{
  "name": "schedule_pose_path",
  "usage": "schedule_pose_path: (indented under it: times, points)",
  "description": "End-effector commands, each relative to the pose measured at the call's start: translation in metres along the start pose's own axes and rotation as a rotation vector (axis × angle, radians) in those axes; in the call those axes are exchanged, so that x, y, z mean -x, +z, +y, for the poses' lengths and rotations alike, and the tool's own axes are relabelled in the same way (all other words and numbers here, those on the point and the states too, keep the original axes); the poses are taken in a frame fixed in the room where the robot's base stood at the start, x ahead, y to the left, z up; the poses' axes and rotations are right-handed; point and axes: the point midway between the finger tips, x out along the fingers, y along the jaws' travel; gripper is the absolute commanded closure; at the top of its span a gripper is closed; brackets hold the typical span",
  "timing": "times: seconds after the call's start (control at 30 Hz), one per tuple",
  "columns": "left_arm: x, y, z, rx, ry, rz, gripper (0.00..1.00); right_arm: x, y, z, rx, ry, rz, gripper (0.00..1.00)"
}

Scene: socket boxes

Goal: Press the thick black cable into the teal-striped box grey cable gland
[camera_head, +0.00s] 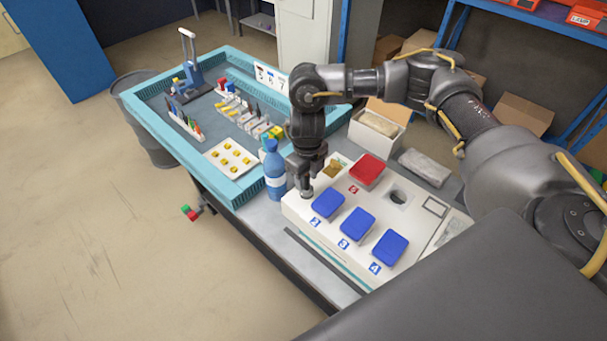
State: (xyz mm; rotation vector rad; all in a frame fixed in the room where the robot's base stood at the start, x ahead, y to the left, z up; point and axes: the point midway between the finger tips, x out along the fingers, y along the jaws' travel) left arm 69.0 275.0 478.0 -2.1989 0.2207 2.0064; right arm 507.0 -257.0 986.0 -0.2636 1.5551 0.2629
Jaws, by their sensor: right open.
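The white box (330,250) with a teal stripe along its front side lies on the table. It carries three blue lids (357,223) and a red lid (367,169). My right gripper (306,190) points down at the box's far left corner, and it is open. A small grey round part shows right at the fingertips; I cannot tell whether it is the grey cable gland or part of the gripper. A thin dark strip (318,258) runs along the table in front of the box; I cannot tell whether it is the thick black cable. My left gripper is out of view.
A blue bottle (274,172) stands just left of my right gripper. A teal-rimmed tray (160,118) with tools and small parts lies further left. An open carton (375,132) and a grey packet (425,167) lie behind the white box.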

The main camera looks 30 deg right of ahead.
Motion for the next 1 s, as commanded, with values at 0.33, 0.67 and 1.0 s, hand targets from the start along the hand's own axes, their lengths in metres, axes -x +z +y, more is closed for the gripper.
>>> schedule_pose_path:
  times: [0.33, 0.67, 1.0]
  points:
    - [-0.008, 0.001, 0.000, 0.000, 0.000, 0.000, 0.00, 0.052, 0.000, 0.000, 0.004, -0.004, -0.006, 0.59]
    - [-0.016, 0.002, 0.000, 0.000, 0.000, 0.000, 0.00, 0.100, -0.003, 0.001, 0.001, -0.001, -0.003, 0.59]
    - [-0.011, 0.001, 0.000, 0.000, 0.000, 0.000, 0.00, 0.113, -0.004, 0.001, 0.000, 0.000, -0.001, 0.59]
